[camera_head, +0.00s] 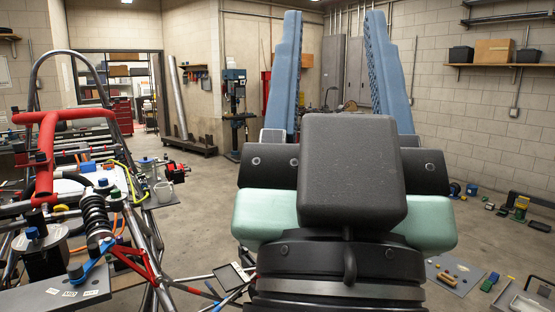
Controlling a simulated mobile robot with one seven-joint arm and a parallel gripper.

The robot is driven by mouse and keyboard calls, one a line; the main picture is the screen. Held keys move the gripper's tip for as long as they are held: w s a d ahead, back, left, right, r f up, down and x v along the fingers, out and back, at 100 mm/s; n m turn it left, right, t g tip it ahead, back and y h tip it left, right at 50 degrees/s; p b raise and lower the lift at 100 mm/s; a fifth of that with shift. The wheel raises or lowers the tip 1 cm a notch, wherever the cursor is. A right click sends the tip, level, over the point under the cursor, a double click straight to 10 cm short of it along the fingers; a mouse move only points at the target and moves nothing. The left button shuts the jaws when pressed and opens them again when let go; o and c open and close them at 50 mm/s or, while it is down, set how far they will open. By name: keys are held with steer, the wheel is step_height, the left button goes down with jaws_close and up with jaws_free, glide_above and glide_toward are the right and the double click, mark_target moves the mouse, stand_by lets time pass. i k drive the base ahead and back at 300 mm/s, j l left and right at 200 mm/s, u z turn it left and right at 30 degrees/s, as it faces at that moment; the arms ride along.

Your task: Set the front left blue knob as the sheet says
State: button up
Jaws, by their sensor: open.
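My gripper (332,18) points away from me with its two blue fingers wide apart and nothing between them. It is well to the right of the tube chassis (148,225). On the chassis at the lower left, a blue knob (33,233) tops a dark block. A blue lever (92,261) with a rounded blue end (75,270) lies below a black coil spring (96,213). Beside it a grey plate (50,303) carries small white labels, one seeming to read MID. I cannot tell which blue part is the front left knob. No readable sheet shows.
A red tube (46,150) and bent dark tubes rise above the chassis. A framed panel (232,276) lies low beside it. Loose parts lie on the floor at right. Open floor (203,220) lies between the chassis and my arm.

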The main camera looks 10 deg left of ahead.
mark_target(102, 182)
steer(key=i+l+z, duration=0.1)
steer(key=i, duration=0.4)
steer(key=i+l+z, duration=0.1)
steer(key=i+l, duration=0.15)
steer(key=i, duration=0.2)
steer(key=i+l, duration=0.1)
steer(key=i, duration=0.4)
steer(key=i+j+u, duration=0.15)
steer(key=u, duration=0.3)
steer(key=i+u, duration=0.3)
steer(key=u, duration=0.15)
steer(key=i+u, duration=0.25)
steer(key=u, duration=0.2)
steer(key=i+l+u, duration=0.1)
steer(key=u, duration=0.35)
steer(key=i, duration=0.1)
